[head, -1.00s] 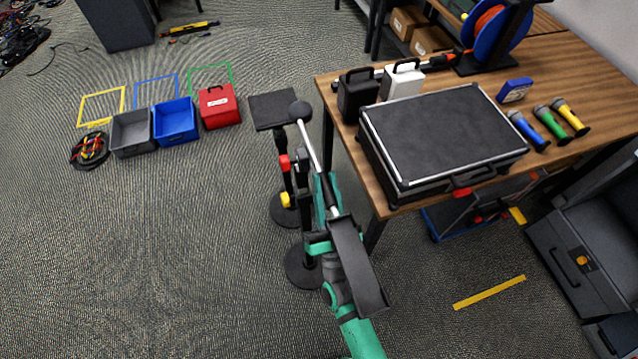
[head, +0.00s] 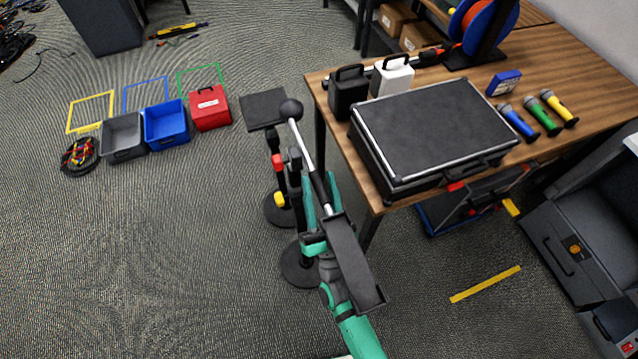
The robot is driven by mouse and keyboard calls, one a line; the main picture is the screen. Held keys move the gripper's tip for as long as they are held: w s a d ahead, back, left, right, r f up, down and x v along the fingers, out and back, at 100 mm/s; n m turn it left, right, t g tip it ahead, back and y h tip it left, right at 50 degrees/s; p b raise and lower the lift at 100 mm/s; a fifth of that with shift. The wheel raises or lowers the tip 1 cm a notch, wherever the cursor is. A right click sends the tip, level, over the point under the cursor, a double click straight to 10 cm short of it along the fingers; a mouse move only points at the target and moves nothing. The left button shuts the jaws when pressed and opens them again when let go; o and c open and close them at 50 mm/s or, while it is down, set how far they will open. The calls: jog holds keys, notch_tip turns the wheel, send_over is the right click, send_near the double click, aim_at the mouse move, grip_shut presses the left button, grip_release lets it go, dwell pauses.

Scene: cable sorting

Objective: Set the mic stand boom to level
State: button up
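The mic stand's boom (head: 304,143) is a silver rod with a black ball-shaped mic (head: 291,109) at its far end. It runs from upper left toward my arm in the head view; from this high angle I cannot tell its exact tilt. A round black base (head: 296,272) shows below, partly covered by my arm. My green arm reaches up from the bottom edge, and my gripper (head: 321,192) appears beside the boom's dark near part. Its fingertips are not clear, so I cannot tell whether it is open, shut or touching the boom.
A second stand with red and yellow knobs (head: 280,199) and a square black plate (head: 263,107) stands close left of the boom. The wooden table (head: 373,188) with a black case (head: 435,130) is close right. Grey (head: 123,133), blue and red bins stand left. Floor at lower left is clear.

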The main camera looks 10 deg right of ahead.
jog(key=v, duration=1)
jog(key=shift+s+f, duration=0.1)
jog(key=s+a+f+n+g, duration=0.1)
jog(key=s+a+g, duration=0.3)
jog(key=s, duration=0.5)
jog(key=s+a+f+n+g, duration=0.1)
jog(key=s+a+g, duration=0.3)
jog(key=s, duration=0.4)
jog(key=shift+s+f+n+g, duration=0.3)
jog(key=shift+s+f+g, duration=0.15)
jog(key=shift+g, duration=0.35)
dwell(1.7)
jog(key=c, duration=0.3)
jog(key=shift+w, duration=0.15)
